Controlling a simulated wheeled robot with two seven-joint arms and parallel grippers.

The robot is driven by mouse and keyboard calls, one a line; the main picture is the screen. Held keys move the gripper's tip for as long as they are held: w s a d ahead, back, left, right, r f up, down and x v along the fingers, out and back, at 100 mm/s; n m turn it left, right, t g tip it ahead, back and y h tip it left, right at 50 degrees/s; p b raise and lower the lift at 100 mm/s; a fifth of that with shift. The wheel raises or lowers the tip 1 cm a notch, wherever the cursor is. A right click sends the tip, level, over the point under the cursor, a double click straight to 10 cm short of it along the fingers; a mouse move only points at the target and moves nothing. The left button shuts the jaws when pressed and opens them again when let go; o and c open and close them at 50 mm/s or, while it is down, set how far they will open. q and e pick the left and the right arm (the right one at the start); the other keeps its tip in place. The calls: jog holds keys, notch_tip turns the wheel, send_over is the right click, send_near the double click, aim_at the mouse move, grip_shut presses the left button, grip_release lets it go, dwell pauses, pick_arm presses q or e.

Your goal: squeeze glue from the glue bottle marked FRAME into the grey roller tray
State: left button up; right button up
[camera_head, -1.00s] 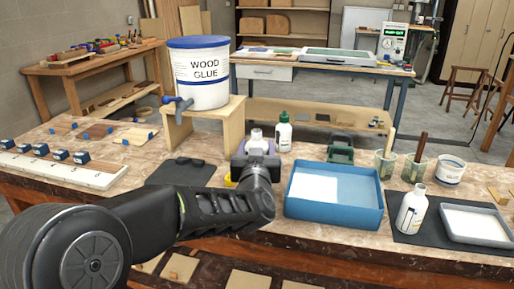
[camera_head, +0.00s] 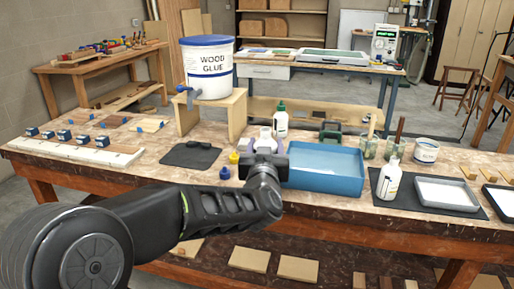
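My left gripper (camera_head: 265,149) is above the near middle of the bench, left of the blue tray. Its fingers stand either side of a white object (camera_head: 265,137), seemingly a bottle; its lower part is hidden and no label shows. A white bottle with a green cap (camera_head: 281,124) stands just behind it. Another white bottle (camera_head: 389,181) stands on a dark mat at the right, beside a pale grey tray (camera_head: 448,192). A second tray (camera_head: 503,200) is cut off by the right edge. I cannot read FRAME on any bottle. My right gripper is not in view.
The blue tray (camera_head: 326,183) is right of my gripper. A wood glue tub (camera_head: 208,68) stands on a wooden stand. Yellow (camera_head: 233,158) and blue (camera_head: 225,173) small items lie left of my gripper. Cups (camera_head: 369,146) and a tub (camera_head: 426,151) stand back right.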

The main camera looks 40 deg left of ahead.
pick_arm(q)
jog(key=w+d+f+m+t+h+p, duration=0.2)
jog(key=w+d+h+p, duration=0.1)
jog(key=w+d, duration=0.3)
jog(key=w+d+f+m+t+h+p, duration=0.1)
jog(key=w+d+f+m+h+p, duration=0.15)
jog(key=d, duration=0.55)
jog(key=d+f+m+h+p, duration=0.1)
jog(key=d+f+h+p, duration=0.1)
jog(key=d, duration=0.5)
jog(key=w+d+f+m+t+h+p, duration=0.1)
jog(key=d+f+m+h+p, duration=0.1)
jog(key=d+f, duration=0.4)
jog(key=d+h+p, duration=0.1)
jog(key=d+h, duration=0.1)
jog(key=shift+w+d, duration=0.3)
jog(key=shift+m, duration=0.25)
